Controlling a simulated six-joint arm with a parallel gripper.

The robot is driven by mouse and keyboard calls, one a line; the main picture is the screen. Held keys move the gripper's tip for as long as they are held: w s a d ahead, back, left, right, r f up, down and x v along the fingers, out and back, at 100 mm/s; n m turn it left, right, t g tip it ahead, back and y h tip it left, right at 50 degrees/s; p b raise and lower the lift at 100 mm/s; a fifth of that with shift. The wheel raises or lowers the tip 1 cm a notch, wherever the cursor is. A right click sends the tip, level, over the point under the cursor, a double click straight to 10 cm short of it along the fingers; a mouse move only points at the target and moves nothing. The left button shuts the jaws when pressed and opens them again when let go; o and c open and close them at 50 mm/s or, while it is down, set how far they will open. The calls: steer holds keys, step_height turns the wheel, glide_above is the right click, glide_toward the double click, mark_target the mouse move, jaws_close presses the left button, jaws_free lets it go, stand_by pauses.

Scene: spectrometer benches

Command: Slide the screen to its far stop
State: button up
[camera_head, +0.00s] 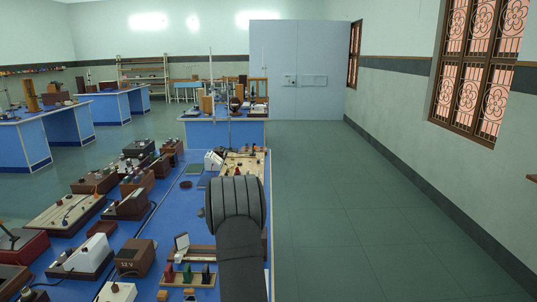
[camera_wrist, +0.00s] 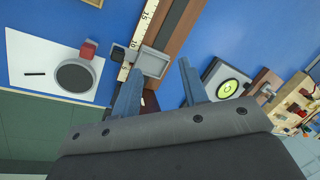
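A wooden rail with a white number scale (camera_wrist: 150,14) crosses the top of the wrist view. A grey, rimmed rectangular piece (camera_wrist: 153,61) with a dark knob beside it sits on the rail; I cannot tell for sure that it is the screen. My gripper (camera_wrist: 160,67) is open, its two blue-grey fingers apart on either side of the rail near this piece. Contact cannot be made out. In the head view a pale upright plate (camera_head: 182,241) stands at the rail (camera_head: 204,254); my arm hides the gripper and the rail's right part.
A red-handled dark disc (camera_wrist: 75,76) lies on white paper left of the rail. A box with a yellow-green dial (camera_wrist: 228,89) and a board with fittings (camera_wrist: 298,100) are to the right. Wooden instrument boxes (camera_head: 136,257) crowd the blue bench's left. The floor right of the bench is clear.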

steer(key=shift+f, duration=0.1)
jaws_close()
steer(key=n+t+y, duration=0.2)
steer(key=n+y, duration=0.2)
steer(key=n, duration=0.7)
glide_toward(182, 259)
steer(key=f, duration=0.1)
steer(key=d+f, duration=0.1)
steer(key=w+f, duration=0.1)
steer(key=shift+d+f, duration=0.35)
steer(key=a, duration=0.2)
steer(key=shift+a, duration=1.05)
